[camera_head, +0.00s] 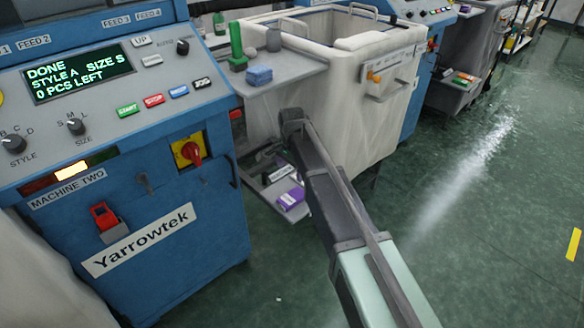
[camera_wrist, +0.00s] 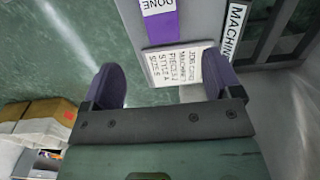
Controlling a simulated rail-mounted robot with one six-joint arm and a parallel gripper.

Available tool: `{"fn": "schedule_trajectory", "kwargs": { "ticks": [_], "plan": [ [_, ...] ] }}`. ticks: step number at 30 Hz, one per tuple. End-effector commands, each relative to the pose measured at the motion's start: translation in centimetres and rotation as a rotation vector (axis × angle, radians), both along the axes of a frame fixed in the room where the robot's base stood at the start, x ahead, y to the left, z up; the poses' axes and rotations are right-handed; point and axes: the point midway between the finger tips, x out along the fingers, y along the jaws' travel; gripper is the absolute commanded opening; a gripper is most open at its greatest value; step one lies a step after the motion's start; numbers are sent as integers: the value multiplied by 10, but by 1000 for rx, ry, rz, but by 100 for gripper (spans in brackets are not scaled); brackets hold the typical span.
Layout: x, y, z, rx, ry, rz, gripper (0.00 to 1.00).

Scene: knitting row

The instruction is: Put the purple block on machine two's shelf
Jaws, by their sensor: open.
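A purple piece (camera_head: 290,199) with a white label lies on a low grey shelf (camera_head: 268,180) beside blue machine two (camera_head: 110,160). In the wrist view the purple piece (camera_wrist: 163,27) bears the word DONE; I cannot tell how thick it is. A job card (camera_wrist: 180,66) for machine 2 lies next to it. My gripper (camera_wrist: 167,84) is open, with nothing between its dark purple fingers. The purple piece shows beyond the fingertips, apart from them. In the head view my arm hides part of the low shelf, and the fingers cannot be made out clearly.
A white bin (camera_head: 335,110) stands close to my arm. The green floor at right is clear.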

Motion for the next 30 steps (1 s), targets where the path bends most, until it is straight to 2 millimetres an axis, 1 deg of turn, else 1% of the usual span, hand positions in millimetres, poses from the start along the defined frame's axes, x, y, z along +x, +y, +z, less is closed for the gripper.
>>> {"fn": "schedule_trajectory", "kwargs": {
  "ticks": [6, 8, 10, 11, 12, 14, 15, 18, 19, 21, 28, 30],
  "plan": [
    [-2, -2, -1, 0, 0, 3, 84],
    [-13, -14, -1, 0, 0, 31, 84],
    [-46, -48, -1, -1, 1, 118, 84],
    [-66, -66, -1, -1, 1, 176, 84],
    [-97, -93, -1, -1, 1, 265, 84],
    [-144, -130, -1, 1, 1, 409, 84],
    [-174, -151, -1, 1, 1, 504, 84],
    [-230, -184, -1, 0, 1, 694, 84],
    [-240, -189, -1, 0, 1, 733, 84],
    [-249, -195, -1, 0, 1, 788, 84],
    [-246, -196, -1, 0, 1, 801, 84],
    [-246, -196, 6, 0, 1, 800, 84]
  ]
}}
